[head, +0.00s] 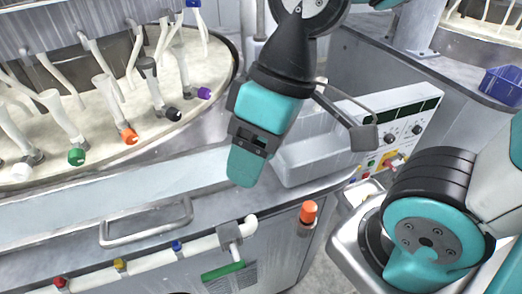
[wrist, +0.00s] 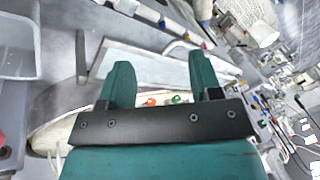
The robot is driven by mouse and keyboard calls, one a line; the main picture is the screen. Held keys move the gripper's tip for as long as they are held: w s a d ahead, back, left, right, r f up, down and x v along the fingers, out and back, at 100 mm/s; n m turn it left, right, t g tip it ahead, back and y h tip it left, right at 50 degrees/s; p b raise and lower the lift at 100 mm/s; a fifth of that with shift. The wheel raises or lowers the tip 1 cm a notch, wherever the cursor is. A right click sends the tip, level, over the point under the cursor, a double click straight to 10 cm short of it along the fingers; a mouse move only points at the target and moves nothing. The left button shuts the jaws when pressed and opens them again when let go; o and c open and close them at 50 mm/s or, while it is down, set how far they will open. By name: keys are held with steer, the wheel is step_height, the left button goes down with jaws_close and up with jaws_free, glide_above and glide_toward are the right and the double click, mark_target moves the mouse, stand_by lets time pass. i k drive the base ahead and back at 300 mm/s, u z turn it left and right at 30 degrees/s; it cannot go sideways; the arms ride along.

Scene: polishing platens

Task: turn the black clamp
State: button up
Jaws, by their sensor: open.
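The black clamp (head: 173,113) is in the head view at the right part of the round polishing platen. Its black knob lies near the rim, between the orange-knobbed clamp (head: 129,136) and the purple-knobbed clamp (head: 204,93). I cannot pick out the black clamp in the wrist view.
A green-knobbed clamp (head: 76,156) and a white-knobbed clamp (head: 20,172) stand farther left. A metal handle (head: 146,223) and a white pipe (head: 145,259) with coloured valves run along the front. A control box (head: 400,125) stands right of my gripper.

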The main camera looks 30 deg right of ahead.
mark_target(172, 113)
steer(key=z, duration=0.55)
steer(key=k, duration=1.25)
steer(key=u, duration=0.1)
steer(key=i, duration=0.75)
steer(key=u, duration=0.65)
steer(key=i, duration=0.8)
steer(key=z, duration=0.2)
